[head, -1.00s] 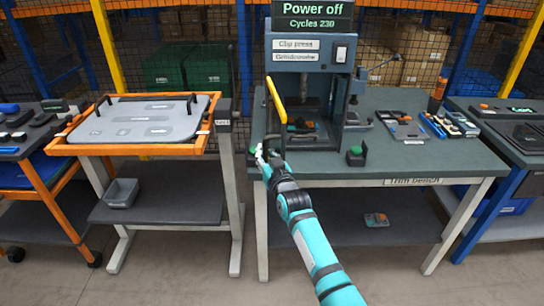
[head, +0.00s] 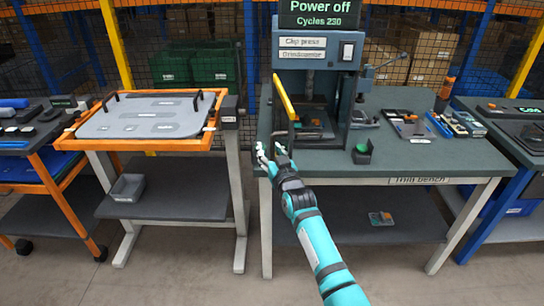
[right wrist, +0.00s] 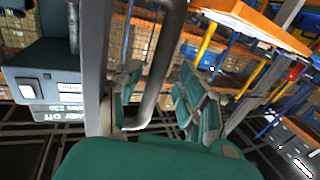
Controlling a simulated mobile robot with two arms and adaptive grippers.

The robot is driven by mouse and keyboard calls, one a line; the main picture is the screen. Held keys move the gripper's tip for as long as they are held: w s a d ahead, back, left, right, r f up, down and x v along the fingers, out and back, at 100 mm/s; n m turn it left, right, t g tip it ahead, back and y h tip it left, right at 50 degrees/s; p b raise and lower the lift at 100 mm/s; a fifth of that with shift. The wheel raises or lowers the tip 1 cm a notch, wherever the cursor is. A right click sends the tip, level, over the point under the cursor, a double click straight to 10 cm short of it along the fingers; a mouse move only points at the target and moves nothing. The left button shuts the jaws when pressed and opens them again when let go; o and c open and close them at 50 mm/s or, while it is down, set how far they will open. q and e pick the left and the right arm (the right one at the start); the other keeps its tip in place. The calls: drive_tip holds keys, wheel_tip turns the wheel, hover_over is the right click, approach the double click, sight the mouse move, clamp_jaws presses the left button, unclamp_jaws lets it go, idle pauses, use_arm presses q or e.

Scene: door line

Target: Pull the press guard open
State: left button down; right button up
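The press (head: 320,55) stands on the trim bench with a "Power off" sign above it. Its guard (head: 284,97) shows a slanted yellow edge at the press's front left. My right gripper (head: 269,152) is at the bench's front left corner, just below the yellow edge. In the right wrist view, which is upside down, its two green fingers (right wrist: 163,98) are apart. A grey curved bar (right wrist: 163,65), like a handle, runs between them in the picture. I see no clear contact, and depth is hard to judge. My left gripper is not in view.
A green button box (head: 362,151) stands on the bench (head: 420,160) right of the press. An orange-framed tray table (head: 150,145) stands to the left, with a gap before the bench. Tools lie at the bench's right. The floor in front is clear.

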drive_tip(key=v, duration=1.2)
drive_tip(key=shift+a, duration=0.1)
drive_tip(key=shift+c, duration=0.3)
